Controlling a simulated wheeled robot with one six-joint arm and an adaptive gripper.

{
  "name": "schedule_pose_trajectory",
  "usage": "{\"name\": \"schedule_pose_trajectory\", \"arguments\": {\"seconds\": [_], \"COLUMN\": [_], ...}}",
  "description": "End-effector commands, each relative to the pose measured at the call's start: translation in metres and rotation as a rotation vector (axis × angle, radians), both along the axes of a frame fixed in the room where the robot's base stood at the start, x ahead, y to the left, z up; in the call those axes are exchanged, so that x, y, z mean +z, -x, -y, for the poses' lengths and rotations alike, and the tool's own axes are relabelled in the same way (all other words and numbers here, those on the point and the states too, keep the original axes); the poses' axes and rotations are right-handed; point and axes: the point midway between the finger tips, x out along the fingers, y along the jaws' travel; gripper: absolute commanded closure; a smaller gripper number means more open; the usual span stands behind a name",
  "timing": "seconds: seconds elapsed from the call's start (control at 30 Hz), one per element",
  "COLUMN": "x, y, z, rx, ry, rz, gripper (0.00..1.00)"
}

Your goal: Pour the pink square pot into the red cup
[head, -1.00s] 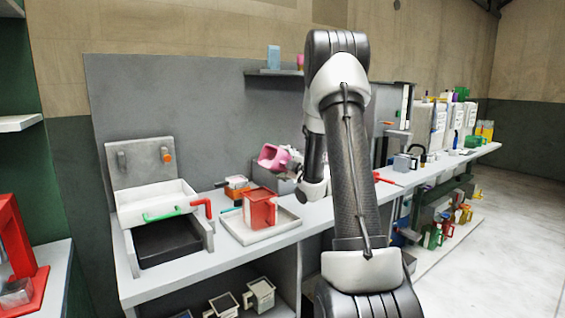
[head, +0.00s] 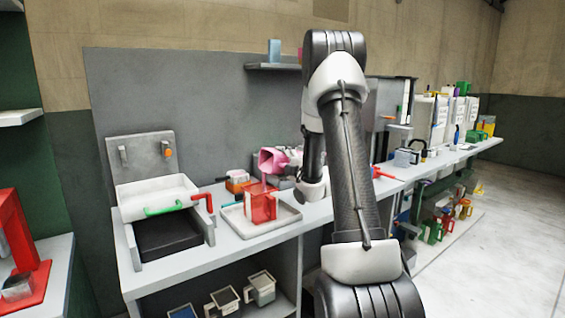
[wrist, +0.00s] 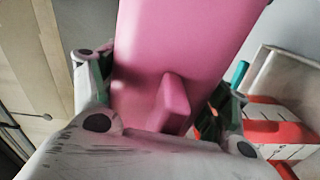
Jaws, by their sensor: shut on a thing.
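The pink square pot (head: 272,160) is tipped over on its side above the red cup, its open mouth facing left and down in the head view. A thin pink streak runs from its mouth down towards the cup. The red cup (head: 264,208) stands upright on a pale tray (head: 240,224); its inside is hidden. My gripper (wrist: 168,108) is shut on the pot's handle, and the pot's pink wall (wrist: 185,45) fills the middle of the wrist view. In the head view my arm partly hides the gripper.
A small orange-and-grey container (head: 237,181) stands just behind the tray. A shelf (head: 275,67) hangs on the panel above. Several containers line the bench further right.

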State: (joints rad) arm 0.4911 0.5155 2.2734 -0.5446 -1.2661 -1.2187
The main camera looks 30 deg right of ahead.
Motion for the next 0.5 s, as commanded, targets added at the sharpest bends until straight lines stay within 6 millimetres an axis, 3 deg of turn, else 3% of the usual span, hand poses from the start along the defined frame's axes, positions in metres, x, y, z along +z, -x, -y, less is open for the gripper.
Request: {"name": "schedule_pose_trajectory", "arguments": {"seconds": [0.5], "x": [-0.0081], "y": [0.0002], "z": [-0.0063], "rx": [0.000], "ry": [0.190], "rz": [0.005], "gripper": [0.51]}}
